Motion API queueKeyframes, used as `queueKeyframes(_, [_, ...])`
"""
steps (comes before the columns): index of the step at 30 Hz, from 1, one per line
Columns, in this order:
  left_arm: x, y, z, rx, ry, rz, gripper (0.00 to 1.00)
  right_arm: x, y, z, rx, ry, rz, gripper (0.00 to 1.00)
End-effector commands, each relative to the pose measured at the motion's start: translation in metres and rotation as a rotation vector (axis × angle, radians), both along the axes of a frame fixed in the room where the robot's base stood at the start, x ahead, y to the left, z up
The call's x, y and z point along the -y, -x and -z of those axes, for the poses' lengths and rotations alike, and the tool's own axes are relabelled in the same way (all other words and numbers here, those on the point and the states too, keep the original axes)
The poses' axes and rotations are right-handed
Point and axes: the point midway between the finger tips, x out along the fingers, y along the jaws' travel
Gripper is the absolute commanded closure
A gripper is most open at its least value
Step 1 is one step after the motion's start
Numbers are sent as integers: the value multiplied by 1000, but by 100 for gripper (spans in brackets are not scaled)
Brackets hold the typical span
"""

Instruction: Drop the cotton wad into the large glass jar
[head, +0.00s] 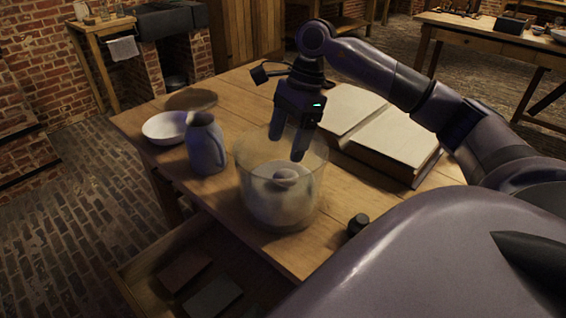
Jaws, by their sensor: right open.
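The large glass jar (318,185) stands upright on the wooden table, with a pale, greyish mass in its lower part. A small rounded off-white lump, which looks like the cotton wad (285,174), is inside the jar, near its middle. Whether it rests on the pale mass is hard to tell through the glass. My right gripper (289,142) points down over the jar, with its fingers apart and nothing between them. Its fingertips are at about the height of the jar's mouth, above the lump and apart from it. My left gripper is not in view.
On the wooden table (240,205), a grey jug (204,145), a white bowl (165,127) and a brown round disc (191,99) stand left of the jar. An open book (385,135) lies behind right. A small dark object (358,224) sits near the front edge. An open drawer holds flat plates (213,295).

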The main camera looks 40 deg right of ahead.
Motion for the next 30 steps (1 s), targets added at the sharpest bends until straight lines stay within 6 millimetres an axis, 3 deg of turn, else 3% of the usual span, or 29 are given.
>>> queueKeyframes(5, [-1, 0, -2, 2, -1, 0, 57, 4, 0, -14, 4, 1, 1, 25])
queueKeyframes(15, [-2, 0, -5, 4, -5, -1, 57, 19, 3, -63, 2, 0, 1, 25])
queueKeyframes(30, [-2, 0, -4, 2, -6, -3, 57, 21, 4, -68, 0, 0, 0, 25])
